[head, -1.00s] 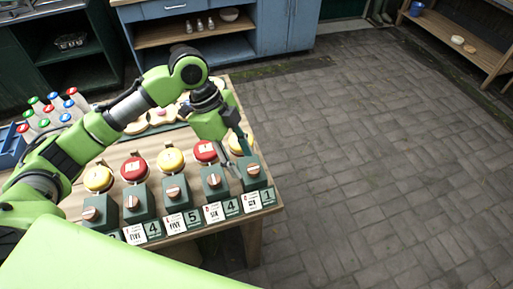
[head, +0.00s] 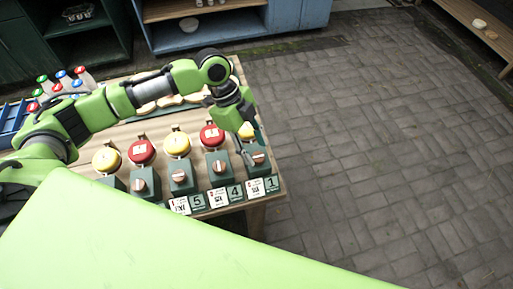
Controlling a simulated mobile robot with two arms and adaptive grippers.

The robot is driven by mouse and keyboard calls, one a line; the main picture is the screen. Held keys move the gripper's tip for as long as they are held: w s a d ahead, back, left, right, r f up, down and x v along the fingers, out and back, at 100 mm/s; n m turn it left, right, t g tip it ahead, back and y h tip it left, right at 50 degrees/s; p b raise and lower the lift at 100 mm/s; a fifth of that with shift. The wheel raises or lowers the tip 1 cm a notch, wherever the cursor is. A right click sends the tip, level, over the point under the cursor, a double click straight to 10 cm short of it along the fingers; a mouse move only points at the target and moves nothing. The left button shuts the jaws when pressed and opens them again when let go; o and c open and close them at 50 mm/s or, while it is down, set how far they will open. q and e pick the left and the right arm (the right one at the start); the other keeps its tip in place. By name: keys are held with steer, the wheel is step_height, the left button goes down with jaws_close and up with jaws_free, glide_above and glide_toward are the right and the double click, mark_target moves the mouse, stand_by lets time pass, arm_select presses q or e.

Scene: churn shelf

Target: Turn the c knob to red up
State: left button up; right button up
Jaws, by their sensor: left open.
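A row of dark green boxes with wood-and-white knobs runs along the table's front edge: the rightmost knob (head: 259,159), the one to its left (head: 218,167), then another (head: 179,177) and a further one (head: 140,185). I cannot read which is the c knob. Yellow and red round lids stand behind them, including a red lid (head: 212,135) and a yellow lid (head: 177,144). My left gripper (head: 245,153) points down, open, beside the rightmost knob; I cannot tell whether it touches. It partly hides the rightmost yellow lid (head: 247,131). My right gripper is out of view.
Number cards (head: 232,193) line the front of the wooden table (head: 268,198). Bottles with coloured caps (head: 62,76) and a blue crate (head: 12,118) stand at the left. Cabinets are behind. The paved floor (head: 390,150) at the right is clear.

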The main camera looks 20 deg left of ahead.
mark_target(258, 159)
arm_select(q)
steer(key=shift+x, duration=1.15)
steer(key=c, duration=1.1)
